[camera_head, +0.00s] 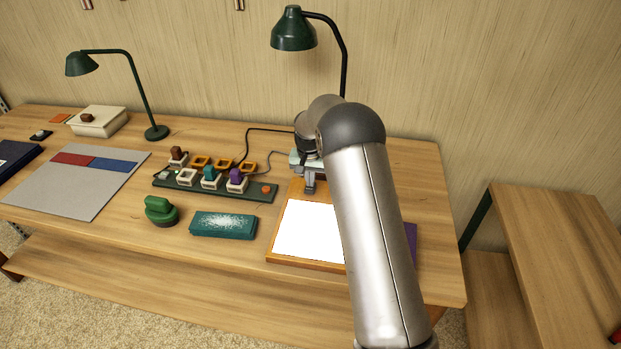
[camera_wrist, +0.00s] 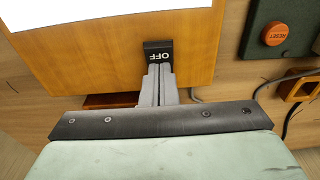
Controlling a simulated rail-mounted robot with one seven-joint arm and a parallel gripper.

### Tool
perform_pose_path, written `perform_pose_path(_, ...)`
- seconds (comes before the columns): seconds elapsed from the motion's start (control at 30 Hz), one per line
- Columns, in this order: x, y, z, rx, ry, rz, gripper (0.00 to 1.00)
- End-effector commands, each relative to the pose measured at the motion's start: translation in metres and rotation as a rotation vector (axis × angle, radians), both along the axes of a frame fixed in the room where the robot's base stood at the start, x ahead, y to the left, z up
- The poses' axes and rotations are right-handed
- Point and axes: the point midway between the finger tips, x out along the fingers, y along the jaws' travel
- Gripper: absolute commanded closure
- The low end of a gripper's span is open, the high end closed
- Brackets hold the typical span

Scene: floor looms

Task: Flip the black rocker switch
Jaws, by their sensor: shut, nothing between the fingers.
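The black rocker switch (camera_wrist: 158,47) is on the wooden border of a light box (camera_wrist: 105,72), with the word OFF showing upside down in the wrist view. My gripper (camera_wrist: 160,70) is shut and empty, its fingertips right at the switch's lower edge in that view; I cannot tell whether they touch it. In the head view my gripper (camera_head: 309,186) points down over the back edge of the light box (camera_head: 295,190), and the switch is not discernible there. The box's white panel (camera_head: 308,230) is bright.
A dark green board (camera_head: 225,189) with several coloured blocks stands left of the light box, with a RESET button (camera_wrist: 276,33) at its end. A teal box (camera_head: 223,224) and green-handled object (camera_head: 160,211) lie in front. A green lamp (camera_head: 293,32) stands behind. Cables run along the back.

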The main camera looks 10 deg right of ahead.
Motion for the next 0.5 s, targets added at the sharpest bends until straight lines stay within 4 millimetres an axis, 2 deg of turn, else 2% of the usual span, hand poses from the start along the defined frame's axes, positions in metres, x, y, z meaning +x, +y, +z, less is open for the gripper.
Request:
perform_pose_path(0.3,0.0,0.0,0.003,0.0,-0.001,0.0,1.0)
perform_pose_path(0.37,0.001,0.0,0.008,0.0,-0.002,0.0,1.0)
perform_pose_path(0.5,0.004,-0.002,0.031,-0.001,-0.002,0.0,1.0)
